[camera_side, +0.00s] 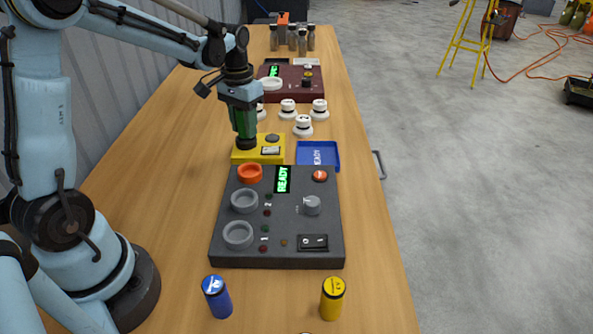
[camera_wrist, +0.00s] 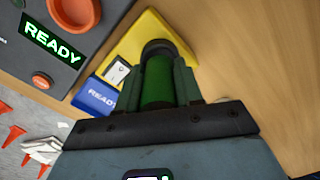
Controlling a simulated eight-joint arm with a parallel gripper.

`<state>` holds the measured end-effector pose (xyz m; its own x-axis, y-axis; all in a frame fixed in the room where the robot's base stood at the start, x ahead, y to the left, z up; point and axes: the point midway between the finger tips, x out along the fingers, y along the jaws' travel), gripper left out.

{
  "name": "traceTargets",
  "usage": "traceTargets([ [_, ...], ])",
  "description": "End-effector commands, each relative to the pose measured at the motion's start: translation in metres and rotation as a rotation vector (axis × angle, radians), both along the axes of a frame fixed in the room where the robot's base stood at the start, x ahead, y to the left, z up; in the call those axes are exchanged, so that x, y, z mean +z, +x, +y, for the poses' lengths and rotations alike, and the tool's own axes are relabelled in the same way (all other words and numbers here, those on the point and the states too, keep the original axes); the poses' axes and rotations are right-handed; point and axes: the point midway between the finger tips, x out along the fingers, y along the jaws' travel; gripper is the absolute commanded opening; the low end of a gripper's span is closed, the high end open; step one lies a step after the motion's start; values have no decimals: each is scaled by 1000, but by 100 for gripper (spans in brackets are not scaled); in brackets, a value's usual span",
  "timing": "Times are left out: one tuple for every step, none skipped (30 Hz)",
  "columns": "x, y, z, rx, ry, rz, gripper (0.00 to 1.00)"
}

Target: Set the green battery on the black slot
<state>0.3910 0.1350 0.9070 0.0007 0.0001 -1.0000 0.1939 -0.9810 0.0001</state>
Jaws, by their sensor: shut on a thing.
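The green battery (camera_side: 245,125) stands upright over the left part of a small yellow box (camera_side: 260,157), which has a switch and a grey button. My gripper (camera_side: 243,108) points down and is shut around the battery. In the wrist view, the battery (camera_wrist: 157,80) lies between the two fingers of my gripper (camera_wrist: 162,88). The black slot (camera_wrist: 168,48) shows as a dark ring on the yellow box at the battery's lower end. I cannot tell whether the battery is fully seated in it.
A dark grey panel (camera_side: 275,216) with a READY display and round sockets lies in front of the yellow box. A blue tray (camera_side: 318,155) sits right of it. A blue battery (camera_side: 217,298) and a yellow battery (camera_side: 333,298) stand nearer. White knobs (camera_side: 303,126) stand behind.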

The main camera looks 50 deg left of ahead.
Motion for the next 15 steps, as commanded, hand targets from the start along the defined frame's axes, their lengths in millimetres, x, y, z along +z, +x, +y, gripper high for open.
traceTargets([
  [-1, 0, 0, 0, 0, 0, 1],
  [-2, 0, 0, 0, 0, 0, 1],
  [-2, 0, 0, 0, 0, 0, 1],
  [-3, 0, 0, 0, 0, 0, 1],
  [-4, 0, 0, 0, 0, 0, 1],
  [-4, 0, 0, 0, 0, 0, 1],
  [-5, 0, 0, 0, 0, 0, 1],
  [-5, 0, 0, 0, 0, 0, 1],
  [-6, 0, 0, 0, 0, 0, 1],
  [-7, 0, 0, 0, 0, 0, 1],
  [-7, 0, 0, 0, 0, 0, 1],
  [-8, 0, 0, 0, 0, 0, 1],
  [-8, 0, 0, 0, 0, 0, 1],
  [-9, 0, 0, 0, 0, 0, 1],
  [-10, 0, 0, 0, 0, 0, 1],
])
